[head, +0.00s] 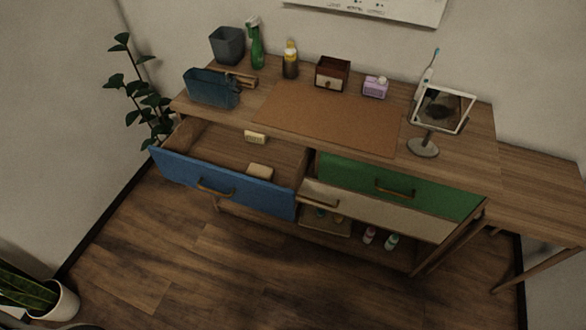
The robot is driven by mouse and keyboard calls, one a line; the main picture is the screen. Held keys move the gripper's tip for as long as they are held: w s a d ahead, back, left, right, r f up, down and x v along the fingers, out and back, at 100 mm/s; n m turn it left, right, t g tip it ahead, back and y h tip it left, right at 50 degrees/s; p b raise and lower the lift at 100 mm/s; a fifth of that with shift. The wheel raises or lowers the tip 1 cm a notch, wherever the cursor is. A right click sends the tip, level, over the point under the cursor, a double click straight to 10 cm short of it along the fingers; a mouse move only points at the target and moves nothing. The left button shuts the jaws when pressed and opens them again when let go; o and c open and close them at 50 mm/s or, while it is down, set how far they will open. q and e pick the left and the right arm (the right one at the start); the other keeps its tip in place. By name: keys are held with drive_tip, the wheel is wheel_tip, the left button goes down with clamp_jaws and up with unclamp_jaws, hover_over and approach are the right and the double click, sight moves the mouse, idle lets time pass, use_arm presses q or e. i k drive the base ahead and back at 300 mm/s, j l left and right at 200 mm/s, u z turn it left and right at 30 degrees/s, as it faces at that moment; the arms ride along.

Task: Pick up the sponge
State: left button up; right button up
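Two small pale blocks show at the open blue drawer (180,171) of the wooden desk. One is a yellowish block (256,138) close to the tabletop's front edge, at the back of the drawer. The other is a beige block (260,170) lying near the drawer's front panel, toward its right end. Either could be the sponge; I cannot tell which at this size. Neither of my grippers is in view.
The floor (210,265) in front is clear.

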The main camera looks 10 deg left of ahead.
sight(262, 172)
drive_tip(key=i+j+z, duration=0.25)
drive_tip(key=j, duration=0.2)
drive_tip(key=i+j+z, duration=0.1)
drive_tip(key=j+z, duration=0.2)
drive_tip(key=j, duration=0.15)
drive_tip(key=i+j+z, duration=0.1)
drive_tip(key=j+z, duration=0.15)
drive_tip(key=j, duration=0.25)
drive_tip(key=j+z, duration=0.3)
drive_tip(key=j, duration=0.2)
